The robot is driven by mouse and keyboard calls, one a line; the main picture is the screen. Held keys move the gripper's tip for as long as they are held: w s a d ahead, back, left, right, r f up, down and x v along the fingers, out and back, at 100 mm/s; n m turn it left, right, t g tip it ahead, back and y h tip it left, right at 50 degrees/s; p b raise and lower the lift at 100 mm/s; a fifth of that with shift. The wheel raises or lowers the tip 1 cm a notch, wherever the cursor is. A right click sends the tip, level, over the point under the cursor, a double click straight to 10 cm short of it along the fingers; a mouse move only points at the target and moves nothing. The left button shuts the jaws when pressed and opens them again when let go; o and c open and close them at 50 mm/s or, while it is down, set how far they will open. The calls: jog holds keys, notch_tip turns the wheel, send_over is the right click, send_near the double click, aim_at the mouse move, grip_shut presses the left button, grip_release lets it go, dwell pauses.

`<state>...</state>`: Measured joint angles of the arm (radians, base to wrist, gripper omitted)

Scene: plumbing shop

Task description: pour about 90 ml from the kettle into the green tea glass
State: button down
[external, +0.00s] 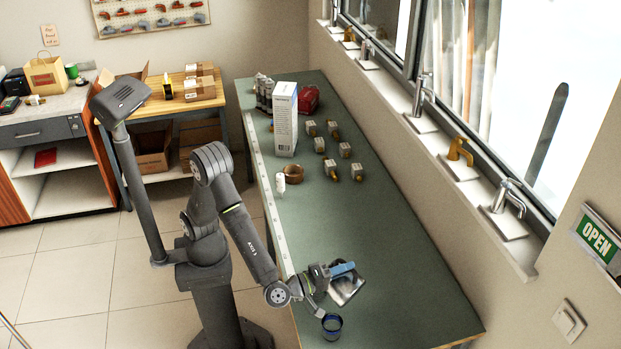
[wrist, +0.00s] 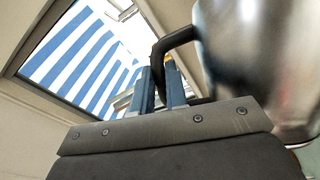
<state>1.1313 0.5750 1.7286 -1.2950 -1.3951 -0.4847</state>
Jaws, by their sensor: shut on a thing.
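The kettle (external: 347,288) is shiny metal and hangs above the near end of the green bench. It looks tilted in the external view. My gripper (external: 343,269) is shut on its dark handle (wrist: 176,40); the kettle's body also fills the upper right of the wrist view (wrist: 262,60). A small glass (external: 332,327) stands at the bench's near left edge, just below the kettle in the picture. It looks dark blue rather than green. The kettle's spout and any liquid cannot be made out, and the glass does not show in the wrist view.
The green bench (external: 400,270) is clear around its middle right. Farther back are a white box (external: 285,120), a brown ring (external: 294,173), a white bottle (external: 280,183) and several small valve blocks. A window sill with taps (external: 507,205) borders the right side.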

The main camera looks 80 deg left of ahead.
aim_at(354, 289)
jog(key=shift+s+a+r+n, duration=0.2)
jog(key=shift+s+a+n, duration=0.1)
jog(key=shift+a, duration=0.15)
jog(key=shift+s+a+r+n, duration=0.2)
jog(key=shift+s+a, duration=0.05)
jog(key=shift+a, duration=0.2)
dwell(0.5)
jog(key=d+m, duration=0.1)
jog(key=w+d, duration=0.1)
jog(key=w+d+f+m, duration=0.1)
jog(key=shift+w+d+m+g, duration=0.2)
jog(key=shift+d+m+g, duration=0.1)
jog(key=shift+d+g, duration=0.1)
jog(key=shift+w+d+m+g, duration=0.45)
jog(key=shift+d+m, duration=0.25)
jog(key=shift+m, duration=0.1)
jog(key=shift+w+d+f+m+g, duration=0.25)
jog(key=shift+d+f+m, duration=0.15)
jog(key=shift+f, duration=0.15)
jog(key=shift+w+d+f+m+g, duration=0.1)
jog(key=shift+w+d+f+m, duration=0.15)
jog(key=shift+f+m, duration=0.25)
jog(key=shift+s, duration=0.1)
jog(key=w+d+f+m+g+y, duration=0.2)
jog(key=w+d+f+m+g, duration=0.1)
jog(key=d+f+m, duration=0.3)
jog(key=shift+w+d+g, duration=0.3)
jog(key=shift+w+d, duration=0.3)
jog(key=shift+w, duration=0.3)
